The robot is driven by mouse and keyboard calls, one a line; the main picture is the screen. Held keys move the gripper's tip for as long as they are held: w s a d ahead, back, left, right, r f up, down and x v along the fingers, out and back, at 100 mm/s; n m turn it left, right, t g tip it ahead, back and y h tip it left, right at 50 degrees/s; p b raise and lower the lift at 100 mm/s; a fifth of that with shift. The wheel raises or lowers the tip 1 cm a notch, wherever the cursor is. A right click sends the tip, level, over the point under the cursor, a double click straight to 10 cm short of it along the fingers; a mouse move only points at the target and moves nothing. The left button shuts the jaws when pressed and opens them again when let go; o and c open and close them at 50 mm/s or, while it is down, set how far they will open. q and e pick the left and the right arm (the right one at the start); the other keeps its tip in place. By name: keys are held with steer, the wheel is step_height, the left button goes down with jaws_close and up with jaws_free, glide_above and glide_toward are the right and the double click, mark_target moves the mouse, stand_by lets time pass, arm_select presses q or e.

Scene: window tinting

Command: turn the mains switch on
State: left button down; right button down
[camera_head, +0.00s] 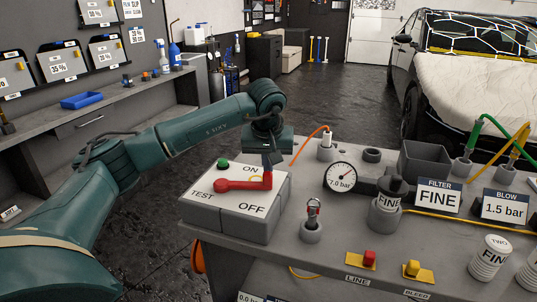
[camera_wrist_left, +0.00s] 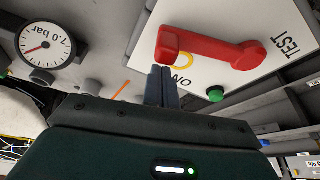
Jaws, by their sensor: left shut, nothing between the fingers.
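The mains switch is a red lever (camera_head: 240,185) on a pale sloped panel (camera_head: 228,203) marked ON, OFF and TEST. In the head view the lever points right from its pivot, between the words ON and OFF. The lever also shows in the left wrist view (camera_wrist_left: 212,50), with a yellow ring partly behind it near ON. My left gripper (camera_head: 267,170) is shut and empty, pointing down at the lever's free end. In the left wrist view its fingertips (camera_wrist_left: 160,70) are right beside that end; I cannot tell whether they touch. My right gripper is not in view.
A green button (camera_head: 223,162) sits on the panel. A pressure gauge (camera_head: 341,177) reading about 7 bar, a clip in a round holder (camera_head: 311,229) and a FINE canister (camera_head: 387,212) stand to the right. An orange hose (camera_head: 306,139) runs behind the gripper.

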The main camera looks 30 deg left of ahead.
arm_select(q)
steer(key=shift+s+d, duration=0.2)
steer(key=shift+s, duration=0.05)
stand_by(0.3)
steer(key=shift+s+d+m+h, duration=0.15)
steer(key=shift+s+d+m, duration=0.15)
steer(key=shift+s+m, duration=0.25)
steer(key=shift+s+d+m+h, duration=0.15)
steer(key=shift+s+d+m, duration=0.2)
steer(key=shift+m, duration=0.3)
steer(key=s+m, duration=0.1)
steer(key=s+d+m+h, duration=0.1)
steer(key=s+m, duration=0.1)
steer(key=shift+f+t+b, duration=0.1)
steer(key=shift+t+b, duration=0.2)
steer(key=shift+b, duration=0.1)
steer(key=shift+s, duration=0.55)
steer(key=shift+s+d, duration=0.1)
